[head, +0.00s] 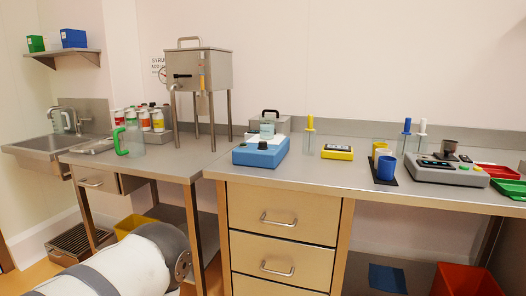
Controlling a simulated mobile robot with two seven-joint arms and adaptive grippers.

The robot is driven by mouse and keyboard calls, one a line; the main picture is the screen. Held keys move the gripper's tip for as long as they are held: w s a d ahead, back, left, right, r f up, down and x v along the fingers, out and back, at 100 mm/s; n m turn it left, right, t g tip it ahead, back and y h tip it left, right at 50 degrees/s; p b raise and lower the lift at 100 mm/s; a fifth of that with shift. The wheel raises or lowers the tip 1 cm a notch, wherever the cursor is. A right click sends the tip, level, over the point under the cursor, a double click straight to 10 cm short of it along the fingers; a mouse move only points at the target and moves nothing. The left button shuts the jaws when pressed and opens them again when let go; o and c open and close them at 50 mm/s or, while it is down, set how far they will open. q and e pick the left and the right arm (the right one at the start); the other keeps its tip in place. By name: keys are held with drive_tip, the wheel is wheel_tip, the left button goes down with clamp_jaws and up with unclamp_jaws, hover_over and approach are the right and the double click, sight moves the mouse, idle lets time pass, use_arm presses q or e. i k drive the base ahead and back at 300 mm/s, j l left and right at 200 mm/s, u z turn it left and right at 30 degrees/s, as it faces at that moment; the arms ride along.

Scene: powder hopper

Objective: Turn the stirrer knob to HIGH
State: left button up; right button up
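A blue stirrer (258,156) stands on the bench, a little left of the picture's middle. A clear beaker (267,131) sits on top of it. A small pale spot shows on the stirrer's front side, but it is too small to tell whether it is the knob or where it points. Neither gripper shows. A white and grey part of my own arm (120,272) fills the lower left, below bench height and well apart from the stirrer.
A steel hopper (199,70) on legs stands left of the stirrer, with a green-handled jug (133,139) nearby. A yellow device (337,152), blue cup (386,167) and grey scale (446,171) stand to the right. The bench front before the stirrer is clear.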

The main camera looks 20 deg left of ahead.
sight(262, 145)
drive_tip(key=i+j+z, duration=0.4)
drive_tip(key=j, duration=0.25)
drive_tip(key=j+z, duration=0.25)
drive_tip(key=i+j+z, duration=0.2)
drive_tip(key=j, duration=0.3)
